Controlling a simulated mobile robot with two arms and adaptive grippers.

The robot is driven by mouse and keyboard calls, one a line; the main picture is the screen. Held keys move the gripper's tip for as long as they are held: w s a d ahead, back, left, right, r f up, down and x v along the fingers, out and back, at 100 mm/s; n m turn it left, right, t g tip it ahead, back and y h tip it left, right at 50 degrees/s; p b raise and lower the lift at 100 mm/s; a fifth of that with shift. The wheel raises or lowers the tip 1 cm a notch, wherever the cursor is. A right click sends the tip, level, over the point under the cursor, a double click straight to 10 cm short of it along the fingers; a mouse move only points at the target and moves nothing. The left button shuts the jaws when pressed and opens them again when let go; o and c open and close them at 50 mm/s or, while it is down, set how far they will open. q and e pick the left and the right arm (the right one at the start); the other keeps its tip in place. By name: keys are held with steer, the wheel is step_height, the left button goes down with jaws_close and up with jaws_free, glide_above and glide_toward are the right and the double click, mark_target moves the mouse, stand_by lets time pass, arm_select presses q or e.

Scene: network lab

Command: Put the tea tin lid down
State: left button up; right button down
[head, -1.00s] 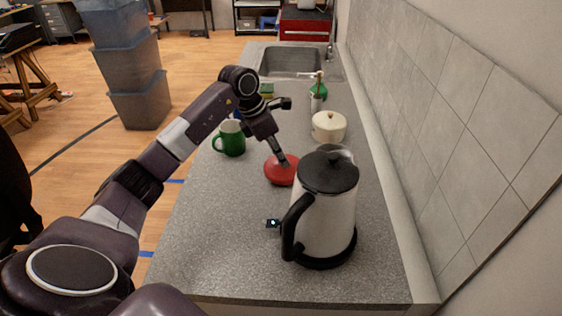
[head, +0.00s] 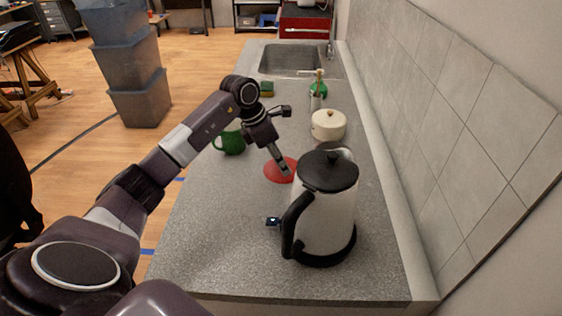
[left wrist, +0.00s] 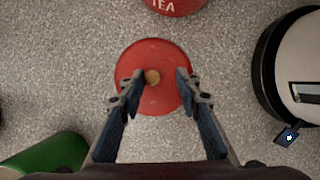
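The red tea tin lid (head: 277,172) lies flat on the grey counter, left of the kettle. In the left wrist view the lid (left wrist: 152,102) shows as a red disc with a small tan knob at its middle. My left gripper (head: 286,172) is over the lid; in the left wrist view its fingers (left wrist: 160,78) stand apart on either side of the knob, with clear gaps. The red tea tin (left wrist: 176,5), marked TEA, is partly in view just beyond the lid. In the head view I cannot make out the tin. My right gripper is out of view.
A green mug (head: 230,143), cream pot (head: 328,124) and green bottle (head: 317,92) stand farther back. The front left counter is clear.

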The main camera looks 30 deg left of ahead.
arm_select(q)
steer(key=b+v, duration=0.2)
steer(key=v, duration=1)
